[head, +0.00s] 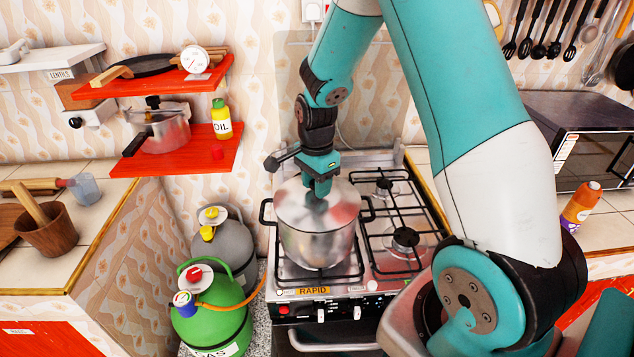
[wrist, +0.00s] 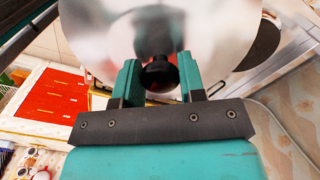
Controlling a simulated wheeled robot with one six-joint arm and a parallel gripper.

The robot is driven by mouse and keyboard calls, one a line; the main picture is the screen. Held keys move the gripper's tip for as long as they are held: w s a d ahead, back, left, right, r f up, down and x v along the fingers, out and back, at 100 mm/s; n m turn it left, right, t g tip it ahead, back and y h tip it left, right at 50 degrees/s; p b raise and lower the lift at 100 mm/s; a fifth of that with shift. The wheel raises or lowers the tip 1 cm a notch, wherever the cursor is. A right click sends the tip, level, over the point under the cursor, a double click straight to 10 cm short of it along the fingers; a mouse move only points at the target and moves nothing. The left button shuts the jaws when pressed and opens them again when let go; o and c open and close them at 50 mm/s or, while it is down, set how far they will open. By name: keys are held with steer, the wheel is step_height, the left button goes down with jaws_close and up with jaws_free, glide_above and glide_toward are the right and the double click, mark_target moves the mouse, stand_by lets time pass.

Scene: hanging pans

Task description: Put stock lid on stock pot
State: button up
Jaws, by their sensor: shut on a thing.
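The stock pot (head: 315,243) is a shiny metal pot with two dark side handles. It stands on the left burner of the stove. The stock lid (head: 296,207) is at the pot's mouth, and its shiny disc fills the top of the wrist view (wrist: 95,38). In the head view it appears to cover the pot; whether it is fully seated I cannot tell. My gripper (head: 318,196) points down over the lid. In the wrist view my gripper (wrist: 160,80) has its two fingers around the black lid knob (wrist: 159,73), shut on it.
The stove's right burners (head: 405,238) are empty. A green gas cylinder (head: 213,315) and a grey one (head: 222,250) stand left of the stove. Red shelves (head: 185,150) with a pressure cooker (head: 160,130) and an oil bottle (head: 221,120) are at the left. A microwave (head: 580,140) is at the right.

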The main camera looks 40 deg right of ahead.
steer(key=o, duration=1.1)
steer(key=shift+r, duration=0.15)
step_height(320, 180, up, 17)
steer(key=b, duration=0.3)
steer(key=s+a+n+y, duration=0.1)
steer(key=s+a+n, duration=0.6)
steer(key=n, duration=0.1)
steer(key=s+a+f+n+y, duration=0.1)
steer(key=s+a+n, duration=0.7)
steer(key=s+a+f+n+y, duration=0.1)
steer(key=s+a+n+y, duration=0.1)
steer(key=s+a+n, duration=0.5)
steer(key=shift+s+a+f+n, duration=0.1)
steer(key=shift+s+a+n, duration=0.05)
steer(key=shift+n, duration=0.95)
